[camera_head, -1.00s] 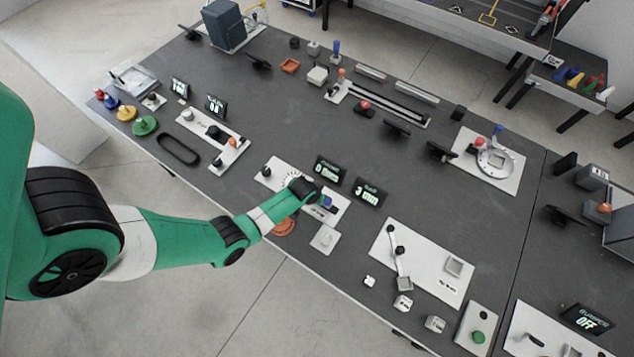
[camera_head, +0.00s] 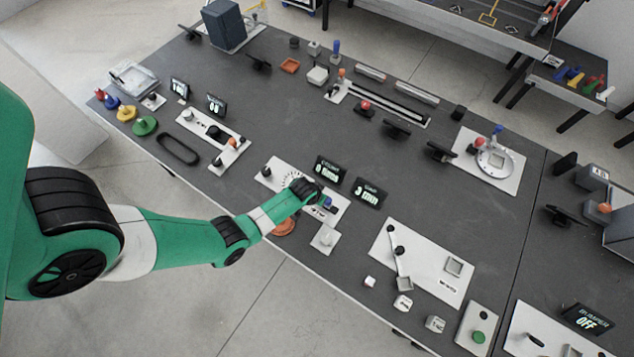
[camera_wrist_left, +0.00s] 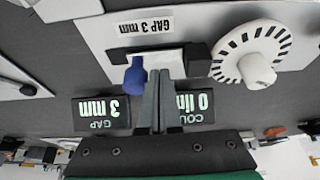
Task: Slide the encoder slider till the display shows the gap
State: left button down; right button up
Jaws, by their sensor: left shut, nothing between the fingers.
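The encoder plate (camera_head: 272,177) lies near the front edge of the table. A white slotted encoder wheel (camera_wrist_left: 250,55) and a blue slider knob (camera_wrist_left: 135,76) are on it. The count display (camera_head: 328,170) reads 0 lines, and the gap display (camera_head: 370,192) reads 3 mm. My left gripper (camera_wrist_left: 160,76) is shut and empty, its fingertips right beside the blue knob; I cannot tell whether they touch. In the head view my arm partly covers the plate. My right gripper is not in view.
A crank plate (camera_head: 424,262) is to the right. The dark table behind the displays has free room.

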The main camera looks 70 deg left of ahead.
pick_arm(q)
jog(key=shift+w+d, duration=0.15)
dwell(0.6)
jog(key=shift+s+a, duration=0.4)
jog(key=shift+a, duration=0.1)
notch_tip(320, 180, up, 8)
jog(key=p, duration=0.8)
dwell(0.4)
